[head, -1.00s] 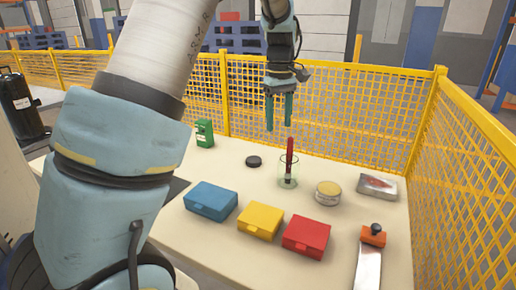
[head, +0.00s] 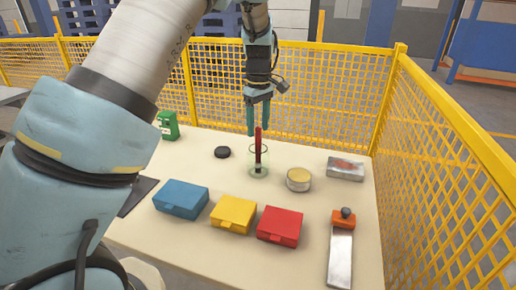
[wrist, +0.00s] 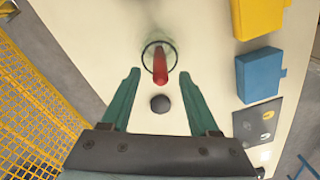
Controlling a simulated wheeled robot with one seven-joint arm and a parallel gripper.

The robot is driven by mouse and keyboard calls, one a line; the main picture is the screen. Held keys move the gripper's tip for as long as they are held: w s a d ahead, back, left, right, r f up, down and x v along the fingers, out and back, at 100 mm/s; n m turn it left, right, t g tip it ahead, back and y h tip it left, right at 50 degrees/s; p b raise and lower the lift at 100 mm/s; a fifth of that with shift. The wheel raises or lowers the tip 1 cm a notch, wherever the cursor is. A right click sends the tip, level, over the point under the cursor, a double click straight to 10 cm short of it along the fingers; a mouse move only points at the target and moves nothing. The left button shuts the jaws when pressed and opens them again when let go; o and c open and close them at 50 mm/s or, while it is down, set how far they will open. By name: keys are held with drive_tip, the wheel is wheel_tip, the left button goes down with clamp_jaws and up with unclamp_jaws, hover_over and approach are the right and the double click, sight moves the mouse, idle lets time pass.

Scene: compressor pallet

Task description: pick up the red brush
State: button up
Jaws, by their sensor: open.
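The red brush (head: 258,146) stands upright in a clear glass (head: 259,172) on the table, its red handle sticking up above the rim. In the wrist view the brush (wrist: 160,68) is seen from above inside the round glass rim, just beyond the fingertips and roughly centred between them. My gripper (head: 258,134) points down, with its two green fingers apart around or just behind the top of the handle; the head view does not settle which. The gripper (wrist: 160,75) is open and holds nothing.
Yellow mesh fencing (head: 440,180) borders the table.

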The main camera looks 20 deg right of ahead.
drive_tip(key=shift+f, duration=1.1)
clamp_jaws()
